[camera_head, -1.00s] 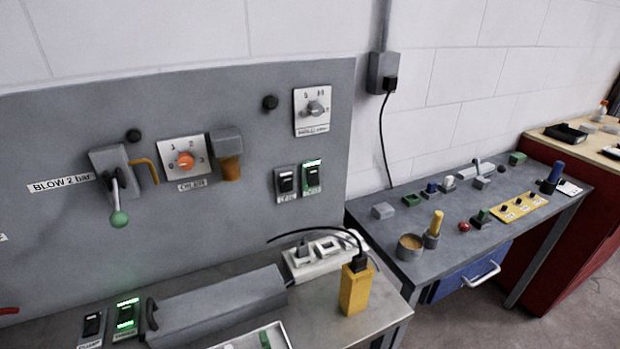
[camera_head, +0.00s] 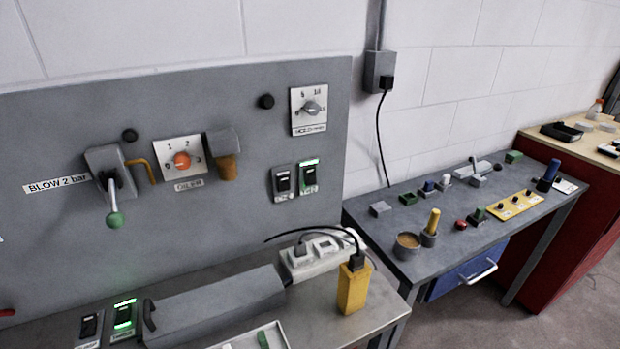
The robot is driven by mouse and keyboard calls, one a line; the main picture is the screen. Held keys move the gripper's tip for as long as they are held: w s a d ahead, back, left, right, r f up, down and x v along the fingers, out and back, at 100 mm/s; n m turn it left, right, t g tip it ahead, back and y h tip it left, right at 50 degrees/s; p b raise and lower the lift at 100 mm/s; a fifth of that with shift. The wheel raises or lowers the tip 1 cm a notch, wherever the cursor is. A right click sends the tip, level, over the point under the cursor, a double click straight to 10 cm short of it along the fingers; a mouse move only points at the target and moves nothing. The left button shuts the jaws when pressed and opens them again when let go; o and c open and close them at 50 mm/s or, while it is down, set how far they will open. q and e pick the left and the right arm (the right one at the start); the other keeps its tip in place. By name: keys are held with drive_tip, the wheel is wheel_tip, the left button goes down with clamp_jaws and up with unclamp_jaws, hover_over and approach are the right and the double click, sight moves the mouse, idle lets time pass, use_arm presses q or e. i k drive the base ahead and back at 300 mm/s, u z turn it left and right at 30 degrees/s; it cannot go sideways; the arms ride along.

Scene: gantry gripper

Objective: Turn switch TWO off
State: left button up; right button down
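No label in view reads clearly as TWO, so I cannot tell which switch it is. On the grey panel, a dark rocker switch (camera_head: 282,183) stands beside a rocker switch lit green (camera_head: 308,178); their small labels are too blurred to read. On the bench below, another dark rocker switch (camera_head: 90,327) sits beside a second one lit green (camera_head: 124,318). A yellow plate (camera_head: 527,203) on the right-hand table carries three small black knobs or switches with white labels too small to read. Neither of my grippers is in view.
The panel also bears a green-knobbed lever (camera_head: 114,219), an orange dial (camera_head: 182,161) and a grey dial (camera_head: 311,108). A grey box (camera_head: 215,305), a white power strip (camera_head: 308,258) and a yellow block (camera_head: 353,289) with a black cable occupy the bench. Small items fill the right table.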

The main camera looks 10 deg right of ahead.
sight(309, 172)
drive_tip(key=u, duration=2.6)
drive_tip(key=k, duration=0.65)
drive_tip(key=z, duration=1.55)
